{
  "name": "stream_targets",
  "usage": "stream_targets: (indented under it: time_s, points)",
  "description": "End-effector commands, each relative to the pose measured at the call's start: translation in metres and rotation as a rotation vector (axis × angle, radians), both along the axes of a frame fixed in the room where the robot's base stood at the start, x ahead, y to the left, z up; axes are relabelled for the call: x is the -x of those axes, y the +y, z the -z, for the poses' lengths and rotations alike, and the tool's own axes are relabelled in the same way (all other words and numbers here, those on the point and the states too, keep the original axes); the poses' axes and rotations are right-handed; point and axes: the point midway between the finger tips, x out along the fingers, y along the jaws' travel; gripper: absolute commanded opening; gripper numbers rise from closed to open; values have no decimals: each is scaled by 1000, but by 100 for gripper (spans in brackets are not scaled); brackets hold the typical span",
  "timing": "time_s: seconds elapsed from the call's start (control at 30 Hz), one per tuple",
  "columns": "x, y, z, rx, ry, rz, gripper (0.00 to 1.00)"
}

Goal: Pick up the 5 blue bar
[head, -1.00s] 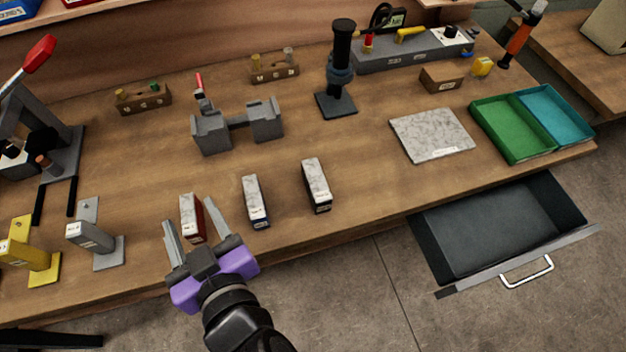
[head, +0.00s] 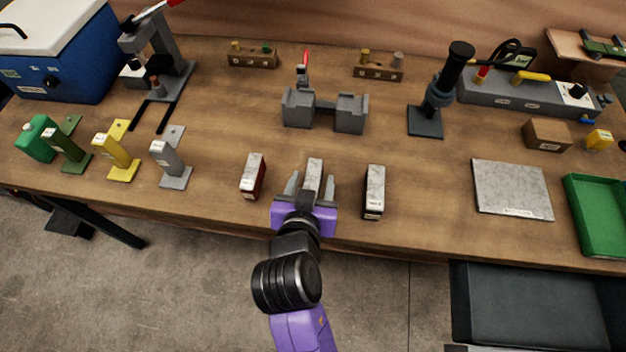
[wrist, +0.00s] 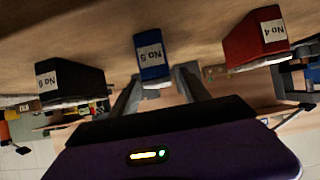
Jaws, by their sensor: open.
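The blue bar (wrist: 152,57), labelled "No 5", is in the middle of the wrist view. In the head view its pale marbled top (head: 315,171) shows between my fingers, and its lower part is hidden behind my gripper. My purple gripper (head: 314,178) is open at the front of the bench, one finger to each side of the bar. In the wrist view my gripper (wrist: 160,76) has its fingers spread around the bar's near end. I cannot tell whether either finger touches it.
The red bar (head: 252,176), "No 4", stands left of my gripper. The black bar (head: 374,192), "No 6", stands to its right. A grey fixture (head: 324,110) sits behind. A marbled plate (head: 512,189) lies at right, above an open drawer (head: 530,300).

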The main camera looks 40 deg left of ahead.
Motion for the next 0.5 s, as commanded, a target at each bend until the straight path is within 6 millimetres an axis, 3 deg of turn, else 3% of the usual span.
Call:
stream_targets:
  time_s: [0.37,0.4,0.5]
  points:
    - [-11,7,7,-1,-1,-1,55]
    - [-11,7,7,-1,-1,-1,53]
    - [-11,7,7,-1,-1,-1,33]
